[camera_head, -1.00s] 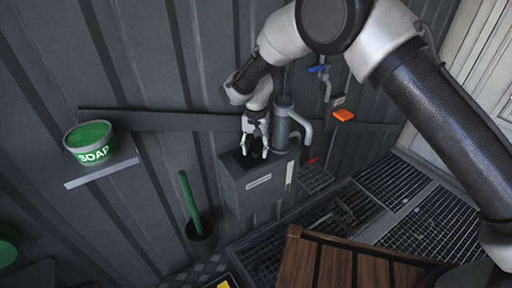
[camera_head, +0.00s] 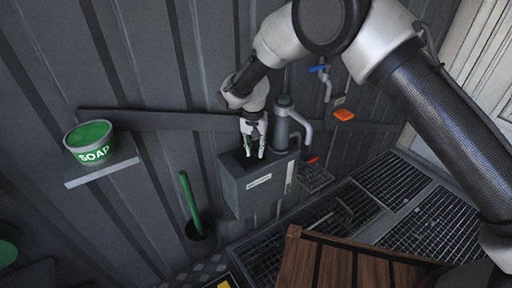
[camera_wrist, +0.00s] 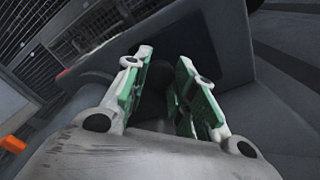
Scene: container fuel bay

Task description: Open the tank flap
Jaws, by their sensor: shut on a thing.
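The tank (camera_head: 258,190) is a grey box with a white label on its front, fixed against the ribbed wall. My gripper (camera_head: 255,155) points down at the tank's dark top, left of the grey pump cylinder. In the wrist view my gripper (camera_wrist: 165,88) has its two green-and-white fingers near each other around a small dark part, which I take to be the grip of the tank flap (camera_wrist: 157,82). It is shut on that part. The flap's outline is dark and mostly hidden by the fingers, so I cannot tell its angle.
The pump (camera_head: 283,125) with its bent pipe stands right beside my gripper. A soap tub (camera_head: 90,145) sits on a wall shelf at left. A green-handled brush (camera_head: 190,205) stands below. Floor grating (camera_head: 395,182) lies beyond.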

